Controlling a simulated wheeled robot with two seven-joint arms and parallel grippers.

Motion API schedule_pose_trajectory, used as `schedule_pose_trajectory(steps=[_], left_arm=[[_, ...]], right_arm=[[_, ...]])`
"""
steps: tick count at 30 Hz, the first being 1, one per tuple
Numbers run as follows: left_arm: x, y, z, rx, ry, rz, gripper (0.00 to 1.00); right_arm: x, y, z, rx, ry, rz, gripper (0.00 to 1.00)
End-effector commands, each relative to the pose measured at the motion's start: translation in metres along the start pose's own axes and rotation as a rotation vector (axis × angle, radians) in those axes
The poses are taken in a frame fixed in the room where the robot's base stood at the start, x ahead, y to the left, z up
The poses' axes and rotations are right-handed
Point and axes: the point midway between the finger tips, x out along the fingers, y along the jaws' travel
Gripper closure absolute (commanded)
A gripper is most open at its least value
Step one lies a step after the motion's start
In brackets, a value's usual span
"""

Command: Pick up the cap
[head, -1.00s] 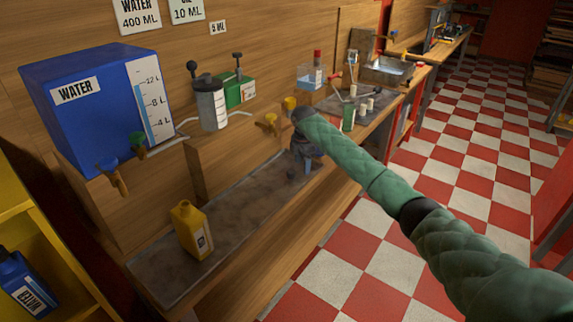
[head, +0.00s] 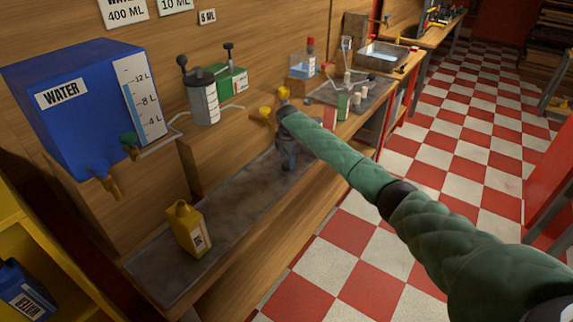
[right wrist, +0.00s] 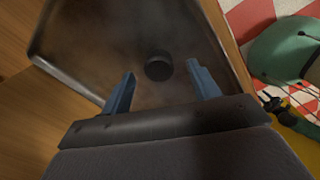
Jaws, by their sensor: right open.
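The cap (right wrist: 158,67) is a small dark round piece on the grey metal tray (right wrist: 95,50) in the right wrist view. My right gripper (right wrist: 161,80) is open, with its two blue fingers apart on either side of the cap's line and their tips close to it. Nothing is between the fingers. In the head view my right gripper (head: 287,160) points down over the far end of the tray (head: 160,268), and I cannot make out the cap there. My left gripper is not in view.
A yellow bottle (head: 188,230) stands on the near part of the tray. A blue water tank (head: 75,110), a grey cylinder (head: 204,103) and a green box (head: 234,80) stand on the wooden shelf behind. The tray between bottle and gripper is clear.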

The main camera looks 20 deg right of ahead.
Motion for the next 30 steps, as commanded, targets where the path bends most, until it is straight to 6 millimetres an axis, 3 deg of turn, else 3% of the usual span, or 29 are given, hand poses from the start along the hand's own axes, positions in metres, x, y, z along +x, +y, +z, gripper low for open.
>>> schedule_pose_trajectory(steps=[6, 14, 21, 30], left_arm=[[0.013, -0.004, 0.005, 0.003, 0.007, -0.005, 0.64], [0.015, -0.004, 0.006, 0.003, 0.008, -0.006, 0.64], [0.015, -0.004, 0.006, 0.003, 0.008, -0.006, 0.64], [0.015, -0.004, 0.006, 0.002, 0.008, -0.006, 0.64]], right_arm=[[0.017, -0.001, -0.001, -0.001, 0.000, -0.002, 0.39], [0.019, -0.001, 0.000, -0.001, 0.000, -0.001, 0.39], [0.019, -0.001, 0.000, -0.001, 0.000, -0.001, 0.86], [0.019, -0.001, 0.000, 0.000, 0.000, -0.002, 0.87]])
